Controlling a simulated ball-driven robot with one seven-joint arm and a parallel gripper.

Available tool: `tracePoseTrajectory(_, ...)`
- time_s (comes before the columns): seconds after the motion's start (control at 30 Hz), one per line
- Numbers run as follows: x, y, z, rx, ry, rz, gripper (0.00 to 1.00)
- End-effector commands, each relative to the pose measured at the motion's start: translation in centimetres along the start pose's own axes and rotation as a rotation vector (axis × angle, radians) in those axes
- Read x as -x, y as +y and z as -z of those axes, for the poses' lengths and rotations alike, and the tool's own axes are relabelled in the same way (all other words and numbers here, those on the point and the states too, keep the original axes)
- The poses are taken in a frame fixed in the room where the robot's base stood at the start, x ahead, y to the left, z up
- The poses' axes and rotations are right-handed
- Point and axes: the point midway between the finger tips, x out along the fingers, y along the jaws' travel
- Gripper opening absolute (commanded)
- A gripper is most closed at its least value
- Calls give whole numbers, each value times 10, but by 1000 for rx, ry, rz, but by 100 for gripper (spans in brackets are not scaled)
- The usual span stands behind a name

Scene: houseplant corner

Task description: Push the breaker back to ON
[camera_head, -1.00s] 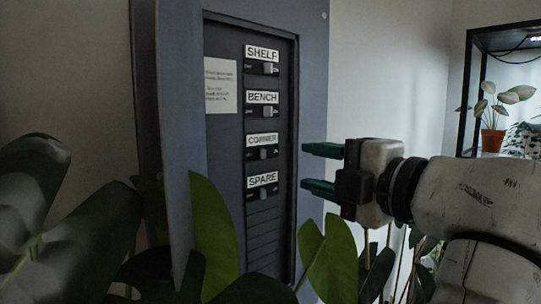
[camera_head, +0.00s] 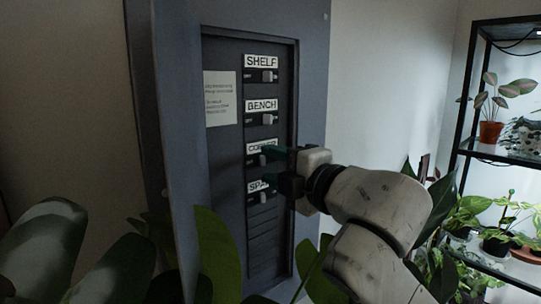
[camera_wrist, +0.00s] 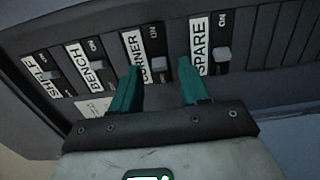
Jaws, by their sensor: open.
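The grey breaker panel (camera_head: 225,180) stands open, with rows labelled SHELF, BENCH, CORNER and SPARE. In the head view the SHELF switch (camera_head: 268,76) and BENCH switch (camera_head: 268,119) sit to the right. The CORNER switch (camera_head: 263,160) and SPARE switch (camera_head: 262,198) sit further left. In the wrist view the CORNER switch (camera_wrist: 157,62) and SPARE switch (camera_wrist: 222,54) sit away from their ON marks. My gripper (camera_head: 272,168) is open at the CORNER row, its green fingers covering part of the labels. In the wrist view the CORNER switch shows between the fingertips; contact is unclear.
The open panel door (camera_head: 183,150) stands on the left, and a paper note (camera_head: 220,98) is on the panel. Large leaves (camera_head: 215,255) rise in front of the panel's lower part. A black shelf rack (camera_head: 465,105) with potted plants stands at the right.

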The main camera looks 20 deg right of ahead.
Motion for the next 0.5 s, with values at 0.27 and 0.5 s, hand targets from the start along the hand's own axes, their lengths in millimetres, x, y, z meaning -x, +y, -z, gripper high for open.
tracePoseTrajectory(0.27, -13, 0, 0, 0, 1, 0, 45)
tracePoseTrajectory(0.5, -13, 0, 0, 0, 1, -1, 41)
